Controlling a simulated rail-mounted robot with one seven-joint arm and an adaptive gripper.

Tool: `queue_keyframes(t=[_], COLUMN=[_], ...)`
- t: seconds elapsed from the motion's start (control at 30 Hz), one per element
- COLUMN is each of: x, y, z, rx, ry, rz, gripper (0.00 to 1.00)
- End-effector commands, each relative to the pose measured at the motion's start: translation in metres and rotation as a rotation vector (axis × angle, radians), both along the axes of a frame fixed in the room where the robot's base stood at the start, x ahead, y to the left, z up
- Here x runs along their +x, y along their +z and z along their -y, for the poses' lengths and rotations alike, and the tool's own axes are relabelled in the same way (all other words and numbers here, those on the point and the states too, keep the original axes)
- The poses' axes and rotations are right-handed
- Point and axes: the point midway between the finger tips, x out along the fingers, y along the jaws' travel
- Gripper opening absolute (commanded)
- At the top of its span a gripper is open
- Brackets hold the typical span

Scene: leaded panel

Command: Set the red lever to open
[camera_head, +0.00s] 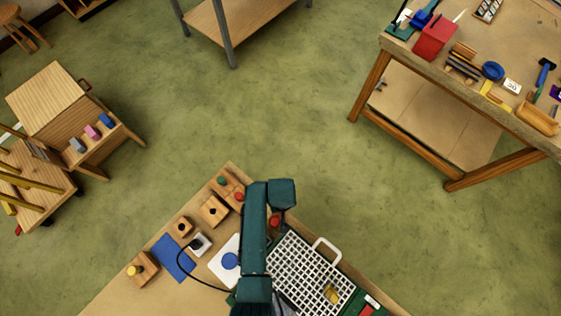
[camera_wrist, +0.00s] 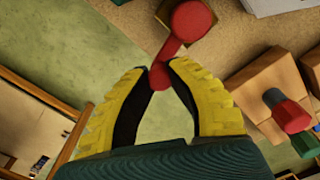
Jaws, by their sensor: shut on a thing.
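The red lever (camera_wrist: 172,46) shows at the top middle of the wrist view. It has a large round red end beside a brown base, and a narrow bar that runs down to a small tip. My gripper (camera_wrist: 160,74) has its yellow, black-lined fingers closed on that tip, one on each side. In the head view a small red part (camera_head: 275,220), probably the lever, shows just right of my teal arm. My fingers are hidden there beneath the arm. I see no marking for the open position.
In the wrist view a wooden block (camera_wrist: 270,75) with a red knob (camera_wrist: 285,112) stands close on the right. In the head view a white grid rack (camera_head: 310,270) lies right of my arm, and wooden blocks (camera_head: 214,210) stand left. Green floor lies beyond the bench edge.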

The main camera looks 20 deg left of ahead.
Motion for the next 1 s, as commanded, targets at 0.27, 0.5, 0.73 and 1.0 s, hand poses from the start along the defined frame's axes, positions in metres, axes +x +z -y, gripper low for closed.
queue_keyframes(t=[0.27, 0.5, 0.73, 1.0], x=[-0.001, -0.001, -0.001, 0.0], y=[-0.002, -0.002, -0.001, 0.018], z=[0.001, 0.001, 0.0, 0.0], rx=[0.0, 0.0, -0.001, 0.001], ry=[-0.005, -0.004, -0.004, -0.003], rz=[-0.002, -0.002, -0.001, 0.003], gripper=[0.0, 0.41, 0.52, 0.52])
